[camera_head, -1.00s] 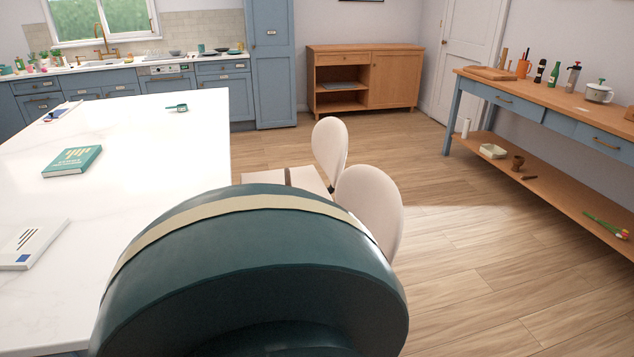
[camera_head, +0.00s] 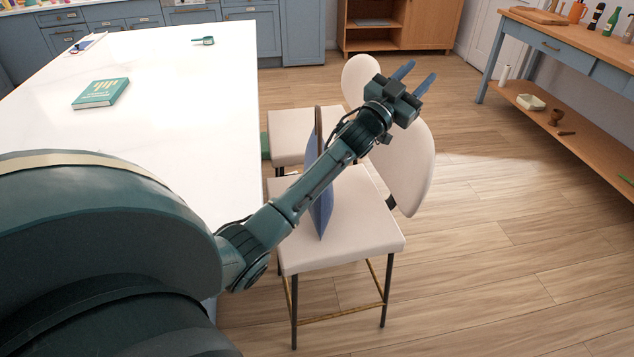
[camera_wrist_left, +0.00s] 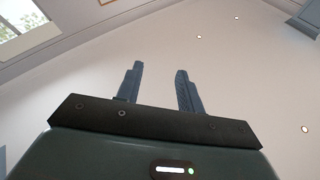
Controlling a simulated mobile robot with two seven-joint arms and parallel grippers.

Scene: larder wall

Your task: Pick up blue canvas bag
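The blue canvas bag (camera_head: 324,212) stands upright, seen nearly edge-on, on the seat of the nearer cream chair (camera_head: 362,232). My left forearm crosses in front of it and hides its middle. My left gripper (camera_head: 422,74) is raised above and to the right of the bag, beside the chair backs in the picture, with its two blue fingers apart and pointing up and right. In the left wrist view the fingers (camera_wrist_left: 159,68) are also apart, with nothing between them. My right gripper is in neither view.
A white-topped island (camera_head: 170,120) with a green book (camera_head: 101,93) is left of the chairs. A second cream chair (camera_head: 291,134) stands behind the first. A wooden bench (camera_head: 572,50) stands at right. Wooden floor between is clear. The wrist view shows mostly ceiling (camera_wrist_left: 240,70).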

